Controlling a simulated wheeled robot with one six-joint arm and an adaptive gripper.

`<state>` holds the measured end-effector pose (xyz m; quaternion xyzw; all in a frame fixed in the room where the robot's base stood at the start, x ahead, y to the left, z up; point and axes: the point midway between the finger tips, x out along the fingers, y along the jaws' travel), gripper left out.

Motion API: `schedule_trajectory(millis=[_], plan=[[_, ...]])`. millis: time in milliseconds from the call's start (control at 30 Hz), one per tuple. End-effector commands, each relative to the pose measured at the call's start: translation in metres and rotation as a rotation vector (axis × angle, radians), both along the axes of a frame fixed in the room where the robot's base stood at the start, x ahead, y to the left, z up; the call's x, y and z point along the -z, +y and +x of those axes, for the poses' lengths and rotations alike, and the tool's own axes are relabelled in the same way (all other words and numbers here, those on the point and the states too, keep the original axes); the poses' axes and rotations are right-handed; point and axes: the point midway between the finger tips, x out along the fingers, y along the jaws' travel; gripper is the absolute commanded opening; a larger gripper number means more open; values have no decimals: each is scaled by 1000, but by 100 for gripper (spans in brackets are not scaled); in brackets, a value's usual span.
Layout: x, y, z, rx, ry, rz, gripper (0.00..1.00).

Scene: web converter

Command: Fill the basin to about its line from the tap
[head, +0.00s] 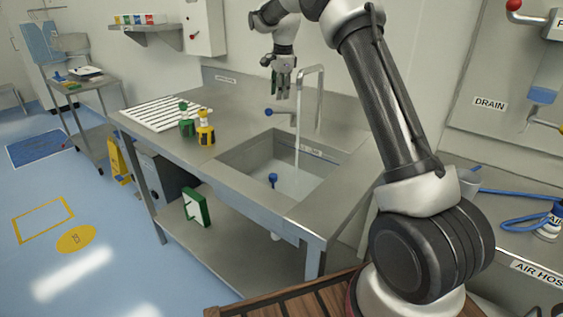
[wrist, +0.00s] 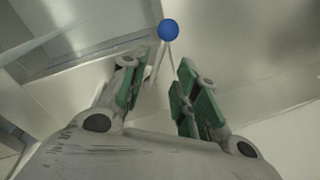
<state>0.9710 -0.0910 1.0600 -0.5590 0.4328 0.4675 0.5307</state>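The steel basin (head: 238,158) is set in the bench, with water (head: 290,184) in its bottom. The tall tap (head: 320,95) is running, and a stream falls from its spout into the basin. A blue-knobbed tap lever (head: 284,112) sticks out left of the tap's base; a blue knob also shows in the wrist view (wrist: 168,30). A blue-topped piece (head: 272,179) stands in the basin. My gripper (head: 281,97) is above the lever, apart from it, pointing down. In the wrist view its green-padded fingers (wrist: 158,70) are apart and empty. I cannot read the fill line clearly.
Green and yellow bottles (head: 205,128) and a white ribbed drainboard (head: 165,112) lie left of the basin. A green-framed item (head: 196,207) is on the lower shelf. A wooden surface (head: 290,302) and a blue hose (head: 515,194) are at the front right.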

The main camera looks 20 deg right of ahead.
Motion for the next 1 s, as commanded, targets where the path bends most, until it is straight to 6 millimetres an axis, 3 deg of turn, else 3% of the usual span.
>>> schedule_trajectory(millis=[167,500,900,1000], plan=[[15,0,3,1,-1,0,31],[67,0,14,1,-2,-1,31],[77,1,16,1,-3,-1,31],[77,1,16,1,-3,-1,13]])
